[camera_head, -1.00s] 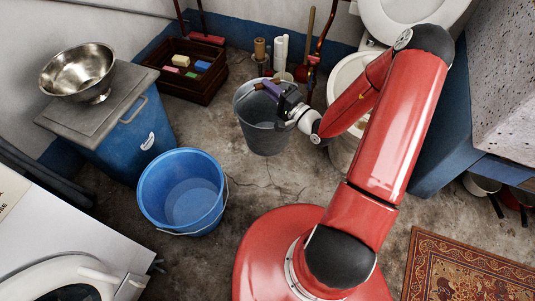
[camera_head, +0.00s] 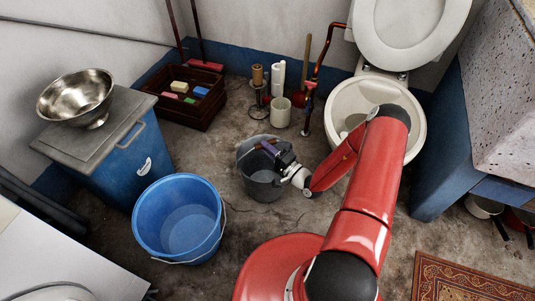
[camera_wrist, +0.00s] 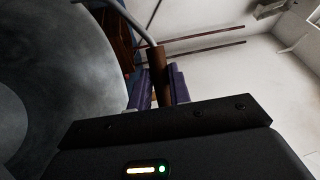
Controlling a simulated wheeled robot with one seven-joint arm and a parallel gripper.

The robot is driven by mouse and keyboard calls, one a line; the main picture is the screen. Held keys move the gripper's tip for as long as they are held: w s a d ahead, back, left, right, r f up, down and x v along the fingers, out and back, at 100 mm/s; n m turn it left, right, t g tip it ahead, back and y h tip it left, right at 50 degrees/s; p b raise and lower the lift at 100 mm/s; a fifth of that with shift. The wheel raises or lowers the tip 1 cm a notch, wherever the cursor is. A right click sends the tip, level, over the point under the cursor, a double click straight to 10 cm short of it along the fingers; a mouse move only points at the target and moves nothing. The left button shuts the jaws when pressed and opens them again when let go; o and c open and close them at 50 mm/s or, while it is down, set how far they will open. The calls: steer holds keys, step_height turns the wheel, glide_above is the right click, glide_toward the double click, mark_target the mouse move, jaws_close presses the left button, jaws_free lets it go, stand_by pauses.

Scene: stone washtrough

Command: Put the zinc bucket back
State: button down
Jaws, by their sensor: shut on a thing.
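The zinc bucket (camera_head: 259,188) is grey and stands roughly upright in the middle of the head view, on the floor or just above it; I cannot tell which. My gripper (camera_head: 272,150) is at the bucket's rim, shut on the brown grip of its wire handle. In the wrist view, the purple fingers (camera_wrist: 158,88) close around the brown grip (camera_wrist: 158,68). The pale inside of the zinc bucket (camera_wrist: 55,75) fills the left of that view. Part of its rim is hidden behind my gripper.
A blue bucket (camera_head: 150,238) stands to the left. Behind are a dark crate (camera_head: 180,112) with sponges, and white rolls (camera_head: 278,75) by a pot (camera_head: 280,112). A toilet (camera_head: 375,100) is at the right rear, with a rug (camera_head: 465,280) at front right.

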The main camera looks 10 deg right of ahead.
steer(key=shift+f, duration=1.4)
steer(key=c, duration=1.3)
jaws_free()
